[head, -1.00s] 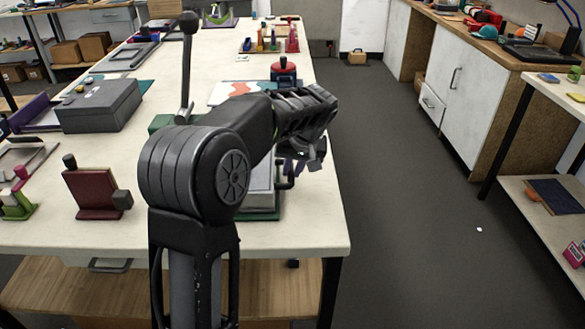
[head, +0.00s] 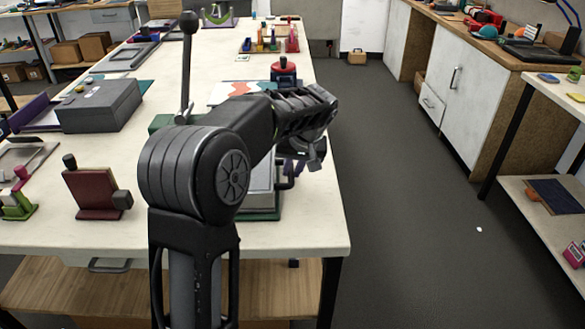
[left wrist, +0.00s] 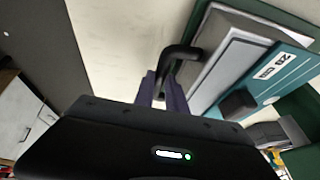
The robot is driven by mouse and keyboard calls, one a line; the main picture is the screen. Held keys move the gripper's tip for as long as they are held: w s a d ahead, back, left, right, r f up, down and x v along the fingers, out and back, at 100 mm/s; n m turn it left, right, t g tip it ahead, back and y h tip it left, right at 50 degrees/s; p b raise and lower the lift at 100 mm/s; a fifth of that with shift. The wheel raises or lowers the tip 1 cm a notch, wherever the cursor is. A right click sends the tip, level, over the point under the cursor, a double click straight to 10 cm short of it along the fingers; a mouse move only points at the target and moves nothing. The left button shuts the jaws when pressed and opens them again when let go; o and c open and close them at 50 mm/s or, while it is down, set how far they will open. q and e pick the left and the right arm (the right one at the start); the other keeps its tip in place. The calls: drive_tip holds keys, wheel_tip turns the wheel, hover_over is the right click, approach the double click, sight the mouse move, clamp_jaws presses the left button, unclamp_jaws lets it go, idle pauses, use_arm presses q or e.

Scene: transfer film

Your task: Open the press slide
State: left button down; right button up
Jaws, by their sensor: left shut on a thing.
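The press (head: 163,122) stands on the white table, a green body with an upright lever (head: 187,60) topped by a black ball. My left arm hides much of it. Its grey slide (head: 262,180) shows beyond my arm, over a green base. In the left wrist view the slide (left wrist: 222,72) is a pale block beside a teal strip with white lettering. A black bar handle (left wrist: 178,53) sticks out from it. My left gripper (head: 298,168) is at the table's right side; its purple fingers (left wrist: 163,92) are shut on the handle. My right gripper is out of view.
A dark red stand (head: 95,190) and a grey box (head: 98,104) are left of the press. A red-topped stamp (head: 283,72) and a printed sheet (head: 232,92) lie beyond it. The floor (head: 400,220) right of the table is clear.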

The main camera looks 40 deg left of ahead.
use_arm(q)
drive_tip(key=w+d+p, duration=0.3)
drive_tip(key=w+d, duration=0.5)
drive_tip(key=d, duration=0.2)
drive_tip(key=shift+w+d, duration=0.15)
drive_tip(key=shift+d, duration=0.25)
drive_tip(key=c, duration=1.4)
unclamp_jaws()
drive_tip(key=shift+o, duration=0.2)
drive_tip(key=shift+r, duration=0.1)
drive_tip(key=v, duration=0.7)
drive_tip(key=shift+r+b, duration=0.3)
drive_tip(key=shift+b, duration=0.15)
